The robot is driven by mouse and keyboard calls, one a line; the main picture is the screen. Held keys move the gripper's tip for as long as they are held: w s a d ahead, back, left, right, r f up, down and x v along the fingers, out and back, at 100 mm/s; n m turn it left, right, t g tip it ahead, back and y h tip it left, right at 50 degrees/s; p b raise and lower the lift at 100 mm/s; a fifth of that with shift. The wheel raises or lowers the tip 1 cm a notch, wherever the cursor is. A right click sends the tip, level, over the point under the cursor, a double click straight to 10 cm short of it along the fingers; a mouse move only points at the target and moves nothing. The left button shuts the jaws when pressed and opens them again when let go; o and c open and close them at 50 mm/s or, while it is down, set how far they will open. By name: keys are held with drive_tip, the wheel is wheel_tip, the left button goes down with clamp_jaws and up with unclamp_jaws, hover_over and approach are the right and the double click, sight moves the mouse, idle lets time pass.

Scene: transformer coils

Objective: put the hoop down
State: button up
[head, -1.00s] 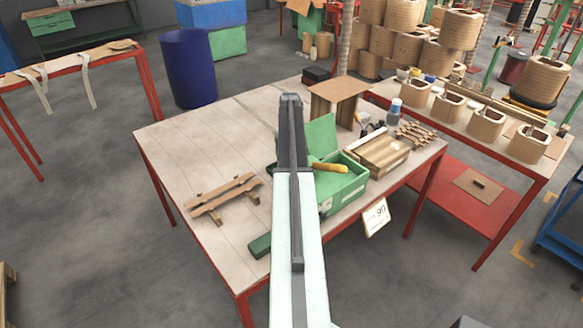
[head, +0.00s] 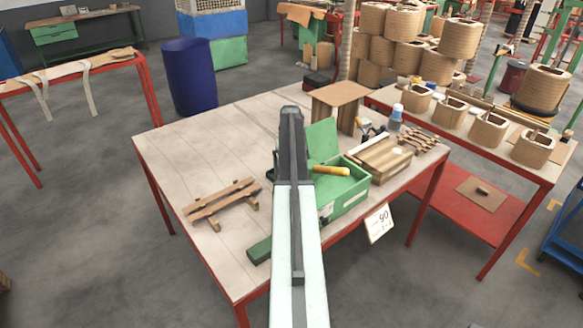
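My arm reaches forward over the worktable (head: 185,155) in the head view. Its dark grey end with my gripper (head: 291,112) points away from me, in front of the middle of the table. I see it from behind, so I cannot tell whether the fingers are open or shut. I cannot make out a hoop in or near the gripper; anything held there is hidden behind the arm. A green box (head: 345,197) with a raised lid and a yellow-handled tool (head: 331,171) stands just right of the arm.
Slatted wooden pieces (head: 222,200) lie left of the arm. A brown board stand (head: 340,95) and a wooden box (head: 380,160) stand at the right. The table's left and back are clear. A red-legged bench with wooden coil forms (head: 488,130) stands beyond. A blue barrel (head: 189,76) stands behind.

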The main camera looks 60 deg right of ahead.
wheel_tip(320, 180, up, 12)
drive_tip(key=p, duration=1.2)
drive_tip(key=shift+r, duration=0.15)
drive_tip(key=w+a+n, duration=0.1)
drive_tip(key=w+a, duration=0.3)
drive_tip(key=a, duration=0.8)
drive_tip(key=w+a+n, duration=0.2)
drive_tip(key=w+a, duration=0.2)
drive_tip(key=a, duration=0.7)
drive_tip(key=w+a+n, duration=0.1)
drive_tip(key=w+a, duration=0.3)
drive_tip(key=a, duration=0.8)
drive_tip(key=s+a+n, duration=0.2)
drive_tip(key=a, duration=1.4)
drive_tip(key=s+a+n, duration=0.2)
drive_tip(key=s+a, duration=0.1)
drive_tip(key=a, duration=1.3)
drive_tip(key=shift+s+a, duration=0.15)
drive_tip(key=shift+s, duration=0.15)
